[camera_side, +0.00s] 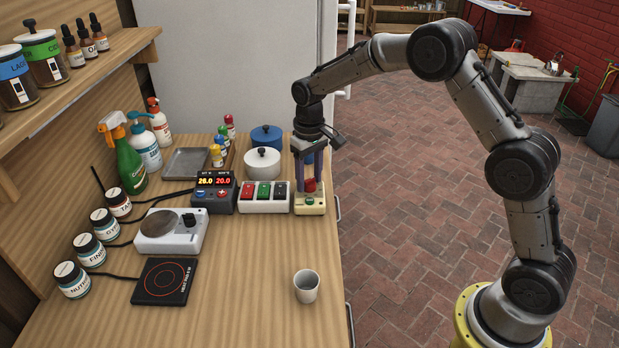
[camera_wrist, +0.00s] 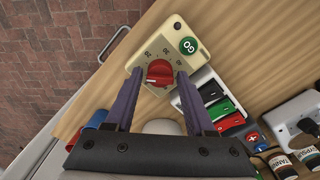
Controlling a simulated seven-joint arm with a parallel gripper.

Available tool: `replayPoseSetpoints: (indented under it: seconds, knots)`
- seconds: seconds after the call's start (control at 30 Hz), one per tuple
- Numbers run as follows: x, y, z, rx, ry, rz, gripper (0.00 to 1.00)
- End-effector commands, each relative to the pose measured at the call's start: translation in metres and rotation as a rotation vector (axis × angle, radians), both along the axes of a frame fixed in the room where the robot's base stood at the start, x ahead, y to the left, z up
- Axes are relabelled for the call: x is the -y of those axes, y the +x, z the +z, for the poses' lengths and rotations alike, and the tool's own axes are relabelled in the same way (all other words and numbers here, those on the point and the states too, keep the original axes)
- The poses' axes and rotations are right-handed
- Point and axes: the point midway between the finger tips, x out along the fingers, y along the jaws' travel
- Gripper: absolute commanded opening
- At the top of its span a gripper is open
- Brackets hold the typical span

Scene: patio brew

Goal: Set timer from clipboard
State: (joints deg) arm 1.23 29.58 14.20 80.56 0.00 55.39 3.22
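The timer (camera_side: 311,207) is a cream box at the table's right edge, with a red dial and a green button. In the wrist view the timer (camera_wrist: 196,28) shows its red dial (camera_wrist: 159,72), numbers around the dial, and a green GO button (camera_wrist: 188,45). My gripper (camera_side: 310,183) points down over the timer. In the wrist view my gripper (camera_wrist: 159,73) has its two purple fingers on either side of the dial, with a visible gap at each side. It is open and holds nothing. I see no clipboard in either view.
A switch box (camera_side: 264,197) with red, green and black rockers stands close left of the timer. Beside it is a controller (camera_side: 215,190) reading 26.0 and 20.0. A white lidded pot (camera_side: 262,164) stands behind. A grey cup (camera_side: 306,287) stands in front, with bare table around it.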

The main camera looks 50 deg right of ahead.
Motion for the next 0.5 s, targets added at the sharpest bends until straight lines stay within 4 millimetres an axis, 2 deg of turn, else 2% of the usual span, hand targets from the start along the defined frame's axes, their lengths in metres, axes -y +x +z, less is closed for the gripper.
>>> replayPoseSetpoints:
  seconds: [0.3,0.37,0.5]
  knots:
    - [0.000,-0.001,0.001,-0.003,0.000,0.001,0.54]
    - [0.000,0.000,0.005,-0.002,0.000,0.001,0.54]
    - [0.000,0.000,0.026,0.002,0.000,0.001,0.54]
